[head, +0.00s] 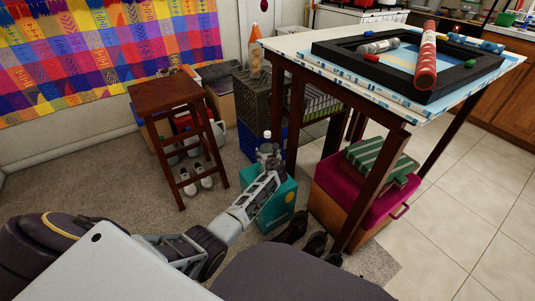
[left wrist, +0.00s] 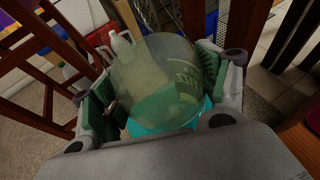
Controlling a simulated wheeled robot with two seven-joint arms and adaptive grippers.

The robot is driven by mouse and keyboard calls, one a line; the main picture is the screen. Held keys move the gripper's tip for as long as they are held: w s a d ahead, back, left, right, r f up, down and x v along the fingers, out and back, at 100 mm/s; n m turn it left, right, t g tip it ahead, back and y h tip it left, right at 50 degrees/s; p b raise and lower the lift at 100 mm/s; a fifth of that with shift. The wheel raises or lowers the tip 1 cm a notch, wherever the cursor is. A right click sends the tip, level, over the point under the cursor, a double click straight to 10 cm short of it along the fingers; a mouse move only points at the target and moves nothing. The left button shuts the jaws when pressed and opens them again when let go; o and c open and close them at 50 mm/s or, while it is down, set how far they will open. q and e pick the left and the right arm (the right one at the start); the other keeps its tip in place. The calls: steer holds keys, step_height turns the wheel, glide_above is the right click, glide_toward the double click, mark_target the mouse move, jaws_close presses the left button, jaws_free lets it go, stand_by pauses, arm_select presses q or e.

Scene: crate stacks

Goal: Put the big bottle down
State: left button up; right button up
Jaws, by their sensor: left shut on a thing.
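The big bottle (left wrist: 160,70) is a translucent, greenish, rounded container between the two fingers in the left wrist view. In the head view a clear bottle (head: 267,150) with a white cap stands out above the fingers, roughly upright. My left gripper (head: 268,172) is shut on it; its green-padded fingers (left wrist: 155,90) press on both sides. A teal box (head: 270,205) is just below and behind the gripper, and its top shows in the left wrist view (left wrist: 165,125). I cannot tell whether the bottle touches the box. My right gripper is not in view.
A table (head: 290,47) with a black frame (head: 330,50) stands right of the gripper. A brown stool (head: 165,92) is to the left. A magenta-topped box (head: 350,190) and dark shoes (head: 316,243) lie right. Open carpet (head: 120,180) is at the left.

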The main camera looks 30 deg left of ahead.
arm_select(q)
steer(key=shift+w+r, duration=0.15)
steer(key=shift+r, duration=0.1)
steer(key=o, duration=1.6)
steer(key=shift+f, duration=0.3)
steer(key=o, duration=0.5)
steer(key=shift+s+r, duration=0.15)
steer(key=shift+s, duration=0.05)
